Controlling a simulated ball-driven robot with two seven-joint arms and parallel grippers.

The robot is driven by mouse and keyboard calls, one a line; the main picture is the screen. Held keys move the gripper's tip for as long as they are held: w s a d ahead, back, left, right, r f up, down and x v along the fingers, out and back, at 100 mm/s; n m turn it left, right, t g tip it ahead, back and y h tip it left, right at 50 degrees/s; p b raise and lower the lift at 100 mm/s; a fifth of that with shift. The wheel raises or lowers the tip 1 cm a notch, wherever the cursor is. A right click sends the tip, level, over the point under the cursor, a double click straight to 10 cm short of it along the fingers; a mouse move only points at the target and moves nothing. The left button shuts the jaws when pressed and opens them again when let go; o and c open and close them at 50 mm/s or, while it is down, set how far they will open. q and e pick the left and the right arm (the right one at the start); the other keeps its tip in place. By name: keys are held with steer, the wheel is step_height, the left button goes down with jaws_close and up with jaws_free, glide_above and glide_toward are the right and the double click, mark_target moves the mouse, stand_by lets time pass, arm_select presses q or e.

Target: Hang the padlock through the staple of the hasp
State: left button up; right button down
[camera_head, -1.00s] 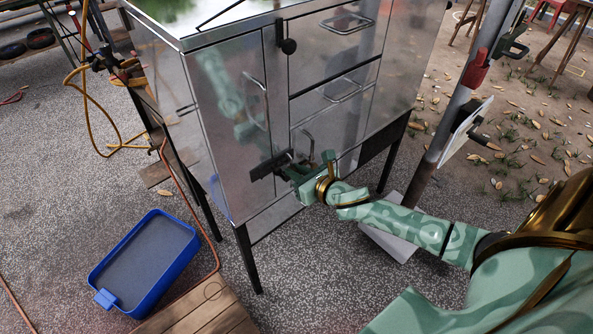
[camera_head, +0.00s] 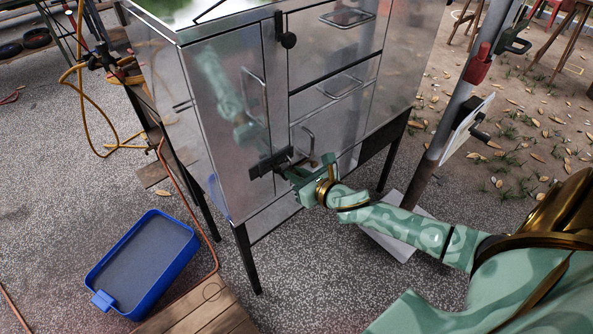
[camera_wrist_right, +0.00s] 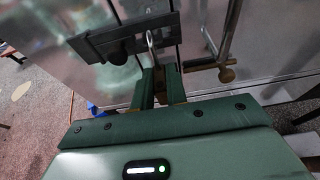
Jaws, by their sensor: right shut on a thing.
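My right gripper (camera_head: 300,177) is at the front of the metal cabinet, just right of and below the dark hasp (camera_head: 265,165). In the right wrist view its fingers (camera_wrist_right: 163,85) are shut on the padlock. The padlock's body is mostly hidden between the fingers. Its pale shackle (camera_wrist_right: 150,42) stands upright above them, in front of the dark hasp plate (camera_wrist_right: 110,42). I cannot tell whether the shackle passes through the staple or only overlaps it in the picture. My left gripper is not in view.
The cabinet (camera_head: 230,190) has drawers and bar handles. A blue tray (camera_head: 175,283) lies on the ground at left. A grey post (camera_head: 455,110) stands at right.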

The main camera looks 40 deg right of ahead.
steer(key=c, duration=1.3)
jaws_free()
steer(key=shift+s+r, duration=0.1)
steer(key=shift+s+r, duration=0.1)
steer(key=shift+s, duration=0.25)
arm_select(q)
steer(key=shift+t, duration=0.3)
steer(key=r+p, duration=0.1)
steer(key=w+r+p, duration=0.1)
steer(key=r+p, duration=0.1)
steer(key=p, duration=0.1)
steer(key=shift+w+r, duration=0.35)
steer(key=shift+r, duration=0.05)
arm_select(e)
steer(key=v, duration=1.5)
steer(key=shift+s+r, duration=0.15)
steer(key=shift+s, duration=0.05)
